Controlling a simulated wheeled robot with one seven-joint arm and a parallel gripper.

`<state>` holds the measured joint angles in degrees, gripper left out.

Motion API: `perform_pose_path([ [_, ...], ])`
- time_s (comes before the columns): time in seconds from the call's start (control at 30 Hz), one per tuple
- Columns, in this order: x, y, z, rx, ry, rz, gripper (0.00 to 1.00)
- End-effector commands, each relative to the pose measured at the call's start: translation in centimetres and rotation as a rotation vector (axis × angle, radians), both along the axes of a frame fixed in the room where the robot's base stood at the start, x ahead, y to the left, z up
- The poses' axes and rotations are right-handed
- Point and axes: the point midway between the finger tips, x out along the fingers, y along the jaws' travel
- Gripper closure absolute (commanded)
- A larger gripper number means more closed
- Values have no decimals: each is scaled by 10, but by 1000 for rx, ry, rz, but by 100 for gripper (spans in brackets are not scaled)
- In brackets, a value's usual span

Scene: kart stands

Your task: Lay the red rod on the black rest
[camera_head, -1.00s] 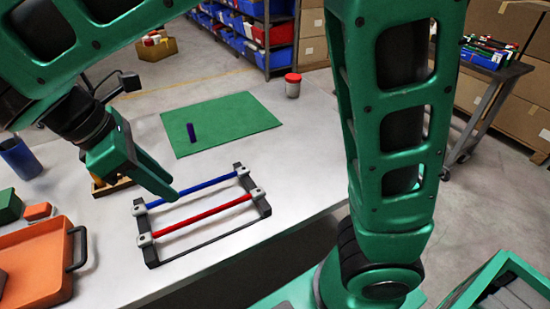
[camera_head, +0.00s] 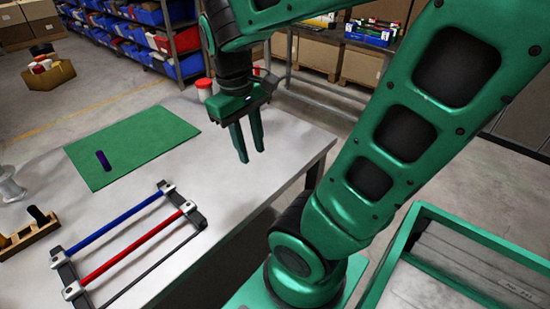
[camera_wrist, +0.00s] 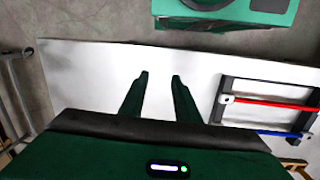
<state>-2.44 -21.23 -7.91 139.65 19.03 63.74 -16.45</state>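The red rod (camera_head: 133,248) lies across the black rest (camera_head: 191,217), its ends at the grey holders on the two black end bars. A blue rod (camera_head: 118,222) lies parallel behind it on the same rest. In the wrist view the red rod (camera_wrist: 275,103) and the black rest (camera_wrist: 229,87) show at the right. My gripper (camera_head: 251,157) points down, to the right of the rest and apart from it. Its two fingers stand apart with nothing between them, as the wrist view also shows (camera_wrist: 158,82).
A green mat (camera_head: 140,143) with a dark purple cylinder (camera_head: 103,160) lies behind the rest. A red-lidded jar (camera_head: 204,89) stands at the table's back edge. A wooden block holder (camera_head: 30,233) is at the left. The table (camera_head: 225,190) is bare below my gripper.

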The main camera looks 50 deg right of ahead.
Motion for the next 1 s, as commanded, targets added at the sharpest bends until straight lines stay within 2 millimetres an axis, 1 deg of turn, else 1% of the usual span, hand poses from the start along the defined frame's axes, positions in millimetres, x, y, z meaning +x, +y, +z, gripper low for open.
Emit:
perform_pose_path([
  [0.03,-15,-10,-4,15,-21,-99,71],
  [0.1,-31,-18,-10,33,-45,-214,71],
  [0.2,-49,-23,-17,55,-70,-344,71],
  [0.3,-59,-27,-21,69,-88,-424,71],
  [0.43,-64,-28,-24,78,-97,-465,71],
  [1.0,-64,-27,-24,78,-95,-464,71],
])
